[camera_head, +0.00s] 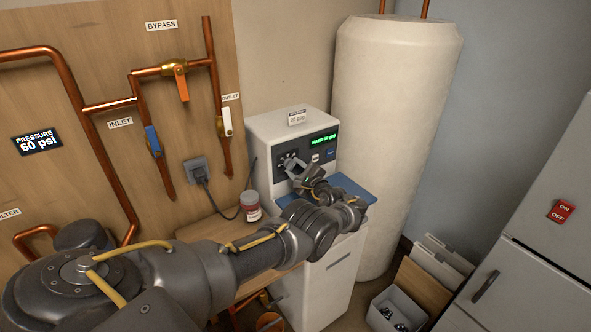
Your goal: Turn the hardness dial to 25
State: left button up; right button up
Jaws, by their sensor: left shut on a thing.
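The water softener (262,127) is a white box with a dark control panel on its front. The hardness dial (290,160) sits at the left of that panel and is partly hidden by my gripper. A green lit display (323,140) is to its right, its text too small to read surely. My left gripper (297,170) reaches in from the lower left and is shut on the dial. The dial's pointer and scale are too small to read. My right gripper is not in view.
Copper pipes with an orange bypass valve (181,83), a blue inlet valve (152,140) and a white outlet valve (227,121) run along the wooden board at left. A small jar (250,206) stands beside the softener. A tall pale tank (392,110) stands close at right.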

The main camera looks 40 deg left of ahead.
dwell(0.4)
pick_arm(q)
jog(key=o, duration=1)
jog(key=shift+p+v, duration=2.1)
jog(key=shift+v, duration=3.35)
